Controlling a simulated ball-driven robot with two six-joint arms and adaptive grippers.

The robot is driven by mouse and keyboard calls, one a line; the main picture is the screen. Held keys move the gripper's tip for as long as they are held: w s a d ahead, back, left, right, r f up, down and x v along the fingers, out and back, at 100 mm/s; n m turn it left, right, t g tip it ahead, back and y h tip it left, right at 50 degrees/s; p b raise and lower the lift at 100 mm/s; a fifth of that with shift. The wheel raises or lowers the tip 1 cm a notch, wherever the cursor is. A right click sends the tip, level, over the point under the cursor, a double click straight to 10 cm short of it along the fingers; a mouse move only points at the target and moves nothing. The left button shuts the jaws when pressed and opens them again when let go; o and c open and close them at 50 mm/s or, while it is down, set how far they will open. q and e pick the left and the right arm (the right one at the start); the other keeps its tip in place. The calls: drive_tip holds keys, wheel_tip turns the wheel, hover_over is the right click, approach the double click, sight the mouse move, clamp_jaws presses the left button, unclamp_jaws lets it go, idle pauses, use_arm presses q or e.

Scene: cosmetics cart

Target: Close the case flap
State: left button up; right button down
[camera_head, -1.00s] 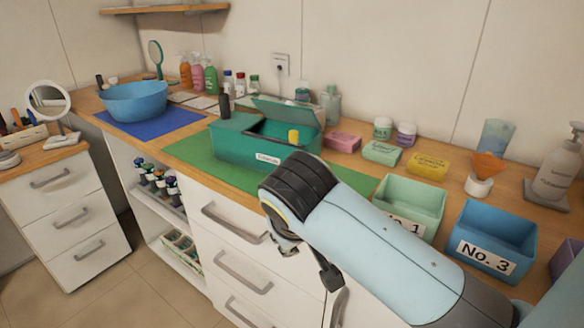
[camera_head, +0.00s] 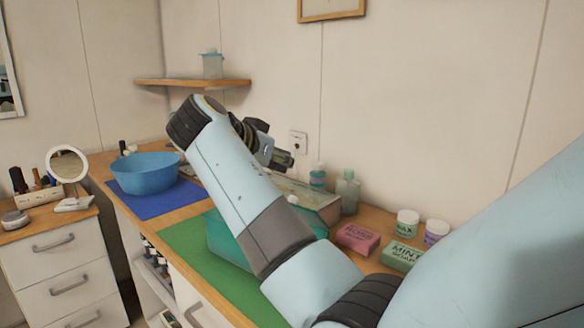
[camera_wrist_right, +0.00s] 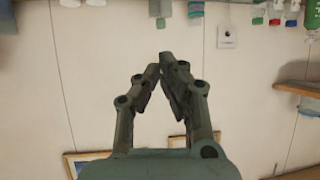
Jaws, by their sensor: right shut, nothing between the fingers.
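The green case (camera_head: 222,240) stands on the green mat (camera_head: 190,238), largely hidden behind my right arm. A pale green panel of it, which looks like its raised flap (camera_head: 318,197), shows to the right of the arm. The flap's exact angle and the inside of the case are hidden. My right gripper (camera_head: 285,160) is raised above and behind the case, near the wall, apart from the flap. In the right wrist view its fingers (camera_wrist_right: 165,58) are shut with nothing between them. My left gripper is out of view.
A blue bowl (camera_head: 146,174) stands on a blue mat to the left. Bottles (camera_head: 347,192) stand behind the case. Pink soap (camera_head: 357,239) and mint soap (camera_head: 402,256) lie to its right. A wall shelf (camera_head: 193,83) and wall outlet (camera_head: 298,142) are near the raised arm.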

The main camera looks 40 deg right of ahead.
sight(296, 198)
drive_tip(key=x, duration=0.3)
drive_tip(key=shift+d+p, duration=0.4)
drive_tip(key=shift+d, duration=0.05)
drive_tip(key=f, duration=0.1)
drive_tip(key=d+f+p, duration=0.1)
drive_tip(key=f, duration=0.1)
drive_tip(key=d+f+p, duration=0.1)
drive_tip(key=shift+w+f, duration=0.25)
drive_tip(key=shift+s+a+f, duration=0.1)
drive_tip(key=shift+a+f, duration=0.1)
drive_tip(key=shift+a, duration=0.1)
drive_tip(key=shift+a+f, duration=0.2)
drive_tip(key=shift+f, duration=0.05)
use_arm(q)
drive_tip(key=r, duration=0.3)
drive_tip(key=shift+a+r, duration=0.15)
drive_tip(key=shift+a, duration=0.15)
